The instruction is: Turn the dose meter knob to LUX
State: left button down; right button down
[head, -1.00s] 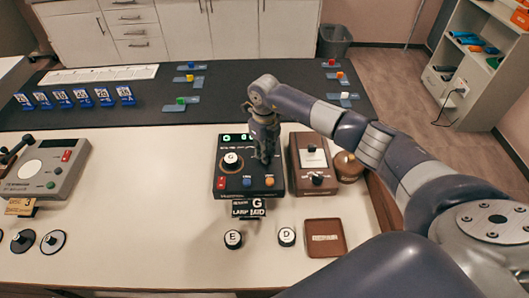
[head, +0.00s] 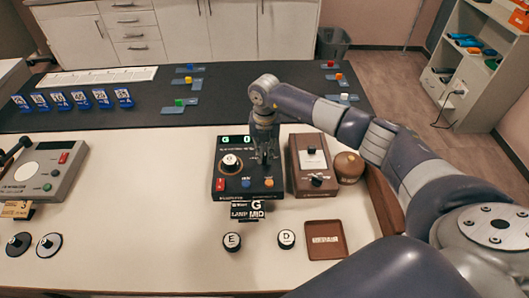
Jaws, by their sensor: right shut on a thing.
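A black meter box (head: 223,187) stands on the white counter, with a lit green display (head: 236,142) along its top edge. A large white-capped knob (head: 230,162) sits on its left half, with red, blue and orange buttons along the front. My right gripper (head: 265,161) points down onto the right half of this box. It is shut on a small knob that its fingers mostly hide. The lettering around that knob is too small and covered to read, so I cannot tell where it points. My left gripper is not in view.
A brown box (head: 302,160) with a black knob stands close to the right, with a round brown object (head: 349,167) beside it. Label plates (head: 249,210), two lettered knobs marked E (head: 232,241) and D (head: 286,238), and a brown tray (head: 312,252) lie in front.

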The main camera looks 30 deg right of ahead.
aim_at(265, 155)
jog(key=shift+w+d+r+m, duration=0.1)
jog(key=shift+r+m, duration=0.05)
jog(key=shift+m, duration=1.05)
jog(key=c, duration=1.7)
grip_release()
jog(key=shift+o, duration=0.5)
notch_tip(265, 155, up, 12)
